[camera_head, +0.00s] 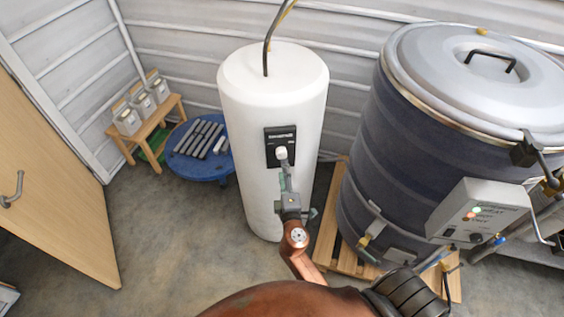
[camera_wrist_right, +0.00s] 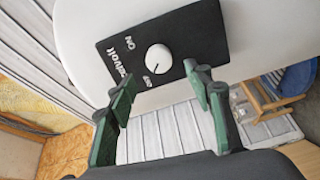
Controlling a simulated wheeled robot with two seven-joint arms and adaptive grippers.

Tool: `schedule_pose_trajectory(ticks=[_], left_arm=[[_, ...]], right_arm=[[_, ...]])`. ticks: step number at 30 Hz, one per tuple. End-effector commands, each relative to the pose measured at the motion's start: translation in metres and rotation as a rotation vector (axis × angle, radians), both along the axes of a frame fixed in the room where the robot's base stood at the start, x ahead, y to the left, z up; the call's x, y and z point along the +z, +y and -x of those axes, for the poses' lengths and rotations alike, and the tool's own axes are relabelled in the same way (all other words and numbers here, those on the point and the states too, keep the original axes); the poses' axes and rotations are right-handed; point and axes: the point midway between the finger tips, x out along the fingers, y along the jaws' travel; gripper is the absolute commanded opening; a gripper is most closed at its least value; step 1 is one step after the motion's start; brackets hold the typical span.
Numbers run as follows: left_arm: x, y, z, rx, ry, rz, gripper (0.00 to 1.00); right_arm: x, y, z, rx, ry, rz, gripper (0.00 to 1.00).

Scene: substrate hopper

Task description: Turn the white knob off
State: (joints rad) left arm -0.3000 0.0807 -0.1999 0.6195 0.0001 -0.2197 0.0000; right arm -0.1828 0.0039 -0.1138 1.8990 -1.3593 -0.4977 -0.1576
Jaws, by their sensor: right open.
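The white knob (camera_wrist_right: 158,58) is a round dial with a small mark on a black panel (camera_wrist_right: 185,32). The panel is on the front of a tall white cylindrical tank (camera_head: 240,110). The word ON is readable beside the knob, with a smaller label on its other side. The knob (camera_head: 281,152) also shows in the head view, just above the tip of my right gripper (camera_head: 285,178). In the wrist view my right gripper (camera_wrist_right: 162,84) is open and empty. Its green fingers are spread to either side below the knob, not gripping it. My left gripper is out of view.
A large dark drum (camera_head: 360,150) with a grey lid stands close on the right, with a control box (camera_head: 478,212) on its side. A blue round table (camera_head: 205,168) and a wooden stool (camera_head: 160,125) stand back left. Floor left of the tank is clear.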

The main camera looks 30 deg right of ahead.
Motion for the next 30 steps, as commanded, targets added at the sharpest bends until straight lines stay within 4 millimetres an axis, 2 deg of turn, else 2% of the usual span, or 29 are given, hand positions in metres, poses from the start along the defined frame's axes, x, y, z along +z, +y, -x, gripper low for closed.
schedule_pose_trajectory(ticks=[3,9,27,30], left_arm=[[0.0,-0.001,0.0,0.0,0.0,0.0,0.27],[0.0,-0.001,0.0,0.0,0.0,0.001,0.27],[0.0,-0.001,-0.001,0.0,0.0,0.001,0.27],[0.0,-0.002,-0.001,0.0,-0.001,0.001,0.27]], right_arm=[[-0.001,0.009,0.022,-0.001,0.002,-0.002,0.47],[0.0,0.019,0.042,0.0,0.001,0.0,0.47],[0.0,0.021,0.046,0.0,0.0,0.0,0.47],[-0.008,0.022,0.045,0.004,0.011,-0.011,0.47]])
